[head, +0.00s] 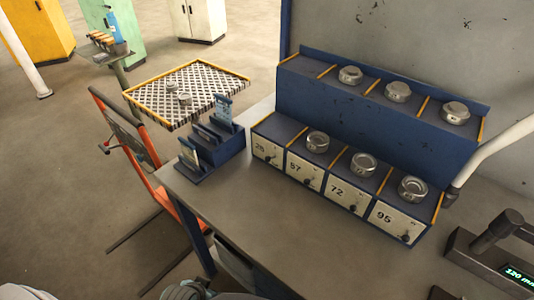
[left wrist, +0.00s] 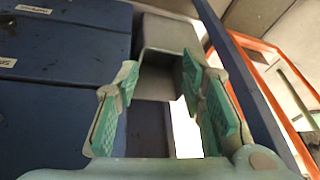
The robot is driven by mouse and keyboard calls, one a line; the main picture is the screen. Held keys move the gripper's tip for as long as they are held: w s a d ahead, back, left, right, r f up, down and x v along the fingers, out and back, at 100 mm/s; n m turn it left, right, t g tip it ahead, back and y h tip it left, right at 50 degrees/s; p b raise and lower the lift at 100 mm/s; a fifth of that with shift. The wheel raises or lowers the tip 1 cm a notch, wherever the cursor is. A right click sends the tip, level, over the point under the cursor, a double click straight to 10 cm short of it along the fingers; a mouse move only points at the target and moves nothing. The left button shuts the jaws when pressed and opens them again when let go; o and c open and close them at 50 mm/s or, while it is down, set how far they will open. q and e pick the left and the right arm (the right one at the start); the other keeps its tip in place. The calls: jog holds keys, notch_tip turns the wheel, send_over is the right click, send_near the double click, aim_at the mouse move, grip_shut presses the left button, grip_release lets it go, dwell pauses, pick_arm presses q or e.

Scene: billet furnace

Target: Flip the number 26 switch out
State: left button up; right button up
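A blue two-step rack stands on the grey table in the head view. Its front row has white panels marked with numbers, each with a small black switch at lower right. The leftmost panel (head: 266,149) has a small number that looks like 26 or 28; its switch (head: 268,159) is tiny and its position is hard to read. The other panels read 57, 72 and 95. My left gripper (left wrist: 163,105) is open and empty in the left wrist view, with teal pads apart; only part of it shows at the head view's bottom edge. My right gripper is not in view.
Round metal tins (head: 364,165) sit on the rack's steps. A blue card holder (head: 212,145) stands left of the rack. A pale tube (head: 490,160) reaches in from the right above a gauge (head: 490,266) with a lit display. The table's front middle is clear.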

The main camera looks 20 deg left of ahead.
pick_arm(q)
jog(key=w+d+r+t+p, duration=0.2)
jog(key=w+r+p, duration=0.1)
jog(key=r, duration=1.2)
jog(key=m+t+h, duration=0.2)
jog(key=m+t, duration=0.1)
jog(key=t, duration=0.4)
send_near(267, 161)
jog(key=b+x, duration=0.3)
jog(key=x, duration=0.8)
jog(key=shift+r, duration=0.1)
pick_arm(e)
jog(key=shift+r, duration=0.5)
pick_arm(q)
grip_shut()
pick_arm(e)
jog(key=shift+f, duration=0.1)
